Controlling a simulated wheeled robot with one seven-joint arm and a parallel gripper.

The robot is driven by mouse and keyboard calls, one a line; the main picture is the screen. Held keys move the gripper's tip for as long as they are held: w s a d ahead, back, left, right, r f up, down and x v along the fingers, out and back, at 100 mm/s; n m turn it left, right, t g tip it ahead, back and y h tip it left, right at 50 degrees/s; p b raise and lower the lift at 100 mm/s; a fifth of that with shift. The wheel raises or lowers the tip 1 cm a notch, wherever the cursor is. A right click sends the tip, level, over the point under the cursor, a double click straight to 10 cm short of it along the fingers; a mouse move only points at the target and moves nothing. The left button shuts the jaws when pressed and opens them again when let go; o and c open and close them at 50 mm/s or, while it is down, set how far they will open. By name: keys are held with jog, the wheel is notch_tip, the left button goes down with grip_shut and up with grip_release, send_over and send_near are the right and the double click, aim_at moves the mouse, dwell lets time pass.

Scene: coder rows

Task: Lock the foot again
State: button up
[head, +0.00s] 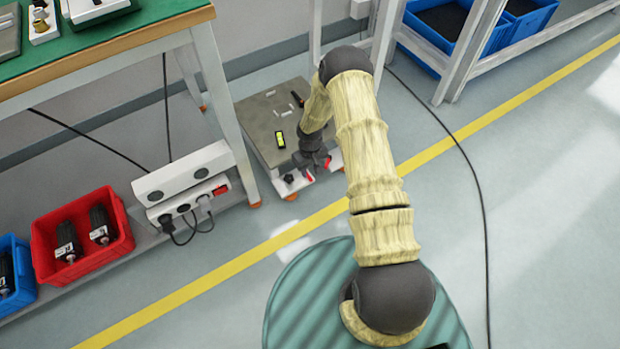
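A low grey-topped unit (262,118) with a white base stands on the floor beside the green-topped bench. A yellow-green level vial (280,139) lies on its top. At its near edge is a dark knob-like part (289,178) on the white base, with red parts (308,175) to its right. Which of these belongs to the foot, and whether it is locked, I cannot tell. My gripper (318,166) points down at this near edge, close to the red parts. My arm and wrist partly cover the corner. The fingers are too small and dark to read, and contact is unclear.
The bench leg (226,110) stands close on the left. A white socket box (190,190) with plugs and a red bin (82,238) sit low at left. A black cable (470,165) crosses the floor at right. Blue crates (440,28) stand at the back. The right floor is mostly clear.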

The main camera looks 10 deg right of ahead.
aim_at(310, 178)
notch_tip(310, 178, down, 4)
jog(key=shift+f+b, duration=0.1)
jog(key=shift+b, duration=0.65)
grip_shut()
